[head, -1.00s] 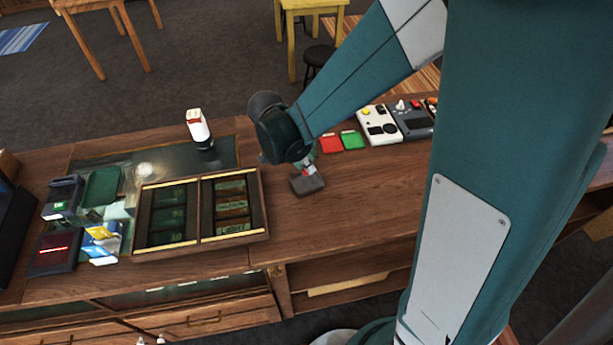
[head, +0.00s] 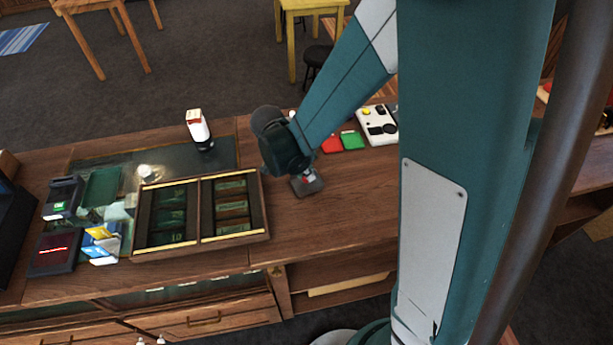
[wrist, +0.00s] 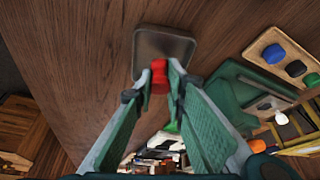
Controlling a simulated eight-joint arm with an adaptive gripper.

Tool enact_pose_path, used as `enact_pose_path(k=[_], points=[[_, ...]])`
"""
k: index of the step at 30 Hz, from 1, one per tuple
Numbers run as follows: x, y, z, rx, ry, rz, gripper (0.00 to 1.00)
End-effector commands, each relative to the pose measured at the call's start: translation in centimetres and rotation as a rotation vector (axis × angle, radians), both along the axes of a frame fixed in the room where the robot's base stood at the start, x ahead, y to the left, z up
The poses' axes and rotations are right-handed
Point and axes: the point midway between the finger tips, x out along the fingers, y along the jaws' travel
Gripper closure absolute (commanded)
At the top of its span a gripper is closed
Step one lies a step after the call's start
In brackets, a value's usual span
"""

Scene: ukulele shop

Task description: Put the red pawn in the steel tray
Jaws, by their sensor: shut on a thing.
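The red pawn (wrist: 159,76) is held between my gripper's fingertips (wrist: 160,85) in the wrist view. The small grey steel tray (wrist: 163,43) lies on the wooden counter just beyond the fingertips there, and the pawn overlaps its near edge in the picture. In the head view the steel tray (head: 309,189) lies right of the wooden display case, with my gripper (head: 304,172) low over its back part. A bit of red shows there; most of the pawn is hidden. I cannot tell whether the pawn touches the tray.
The wooden display case (head: 265,218) with dark compartments stands left of the tray. A red pad (head: 332,145), a green pad (head: 352,140) and a white device (head: 378,127) lie behind it to the right. A white and red bottle (head: 198,128) stands behind the case. The counter right of the tray is clear.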

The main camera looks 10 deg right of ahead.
Motion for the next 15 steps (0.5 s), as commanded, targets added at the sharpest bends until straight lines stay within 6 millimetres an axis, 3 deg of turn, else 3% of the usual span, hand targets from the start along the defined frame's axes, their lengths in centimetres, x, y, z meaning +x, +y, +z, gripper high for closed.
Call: enact_pose_path(k=[6, 15], points=[[0.0, 0.0, -1.7, 0.000, 0.000, 0.000, 0.93], [0.0, 0.0, -2.0, 0.000, 0.000, 0.000, 0.93]])
